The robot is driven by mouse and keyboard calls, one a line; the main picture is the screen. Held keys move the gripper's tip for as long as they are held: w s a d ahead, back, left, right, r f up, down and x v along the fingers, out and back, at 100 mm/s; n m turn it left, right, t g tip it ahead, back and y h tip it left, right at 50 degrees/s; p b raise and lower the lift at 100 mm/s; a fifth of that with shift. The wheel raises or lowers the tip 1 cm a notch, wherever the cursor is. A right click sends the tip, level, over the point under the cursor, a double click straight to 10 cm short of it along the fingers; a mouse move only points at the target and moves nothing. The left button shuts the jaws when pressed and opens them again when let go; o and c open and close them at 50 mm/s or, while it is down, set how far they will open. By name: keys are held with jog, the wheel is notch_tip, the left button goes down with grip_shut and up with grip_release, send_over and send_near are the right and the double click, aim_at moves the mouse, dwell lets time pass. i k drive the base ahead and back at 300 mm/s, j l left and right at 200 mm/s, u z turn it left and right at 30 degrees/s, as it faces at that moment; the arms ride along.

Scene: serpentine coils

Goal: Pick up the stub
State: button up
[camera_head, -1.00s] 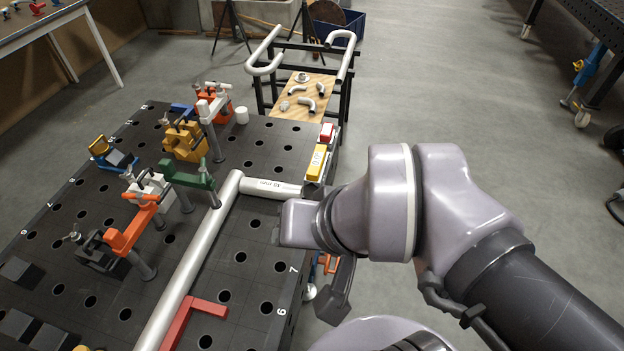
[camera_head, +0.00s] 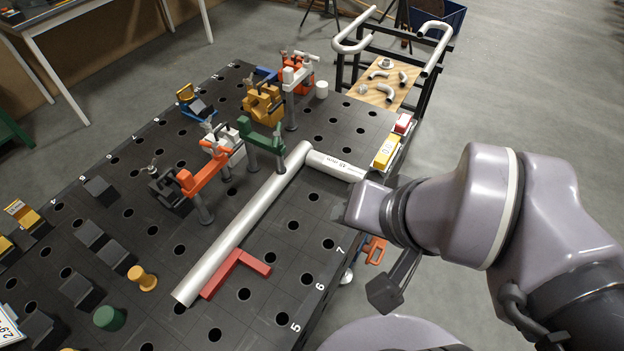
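A short light pipe piece with printed marks (camera_head: 338,166) lies on the dark table near its right edge. It meets a bend at the top of a long light pipe (camera_head: 235,240); whether they are joined I cannot tell. A small white cylinder (camera_head: 321,89) stands upright farther back. Which of these is the stub I cannot tell for sure. My wrist is to the right of the short piece, its near end close to it in the picture. A dark blocky part (camera_head: 385,291), seemingly of my gripper, shows below the wrist; its fingertips are not clear, and I see nothing held.
Clamps in orange, green, yellow and white line the left of the pipe. A red angle piece (camera_head: 236,272) touches or nearly touches the pipe. Yellow and red boxes (camera_head: 387,152) sit at the right edge. A cart with bent pipes (camera_head: 375,93) stands behind. Floor at right is clear.

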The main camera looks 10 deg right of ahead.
aim_at(334, 166)
jog(key=i+l+u, duration=0.15)
jog(key=l, duration=0.2)
jog(key=i+l+u, duration=0.15)
jog(key=l, duration=0.2)
jog(key=i+l+u, duration=0.15)
jog(key=l, duration=0.2)
jog(key=i+l+u, duration=0.2)
jog(key=l, duration=0.2)
